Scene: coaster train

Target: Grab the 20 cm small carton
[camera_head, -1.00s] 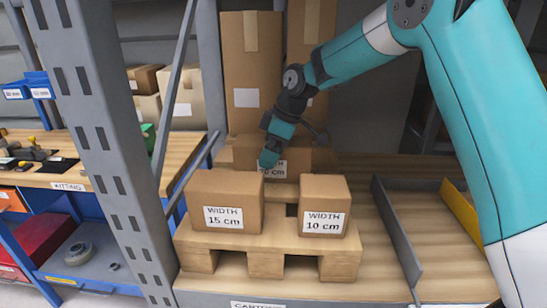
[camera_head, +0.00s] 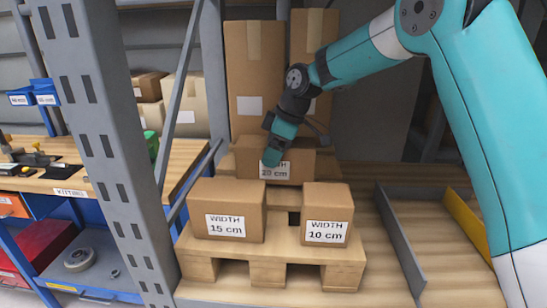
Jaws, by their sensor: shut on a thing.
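The 20 cm carton (camera_head: 299,161) is a low brown box with a white width label, behind the two front cartons. My gripper (camera_head: 271,160) is at its front left, in front of the label, and is shut on it. The fingertips partly cover the label, and their exact contact with the box is hard to make out. The lower edge of the carton is partly hidden behind the front cartons.
The 15 cm carton (camera_head: 227,210) and the 10 cm carton (camera_head: 327,213) stand on the wooden pallet (camera_head: 270,253). Tall cartons (camera_head: 255,75) stand behind. A grey upright (camera_head: 95,130) is at left. Grey divider (camera_head: 398,240) and bare shelf boards lie at right.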

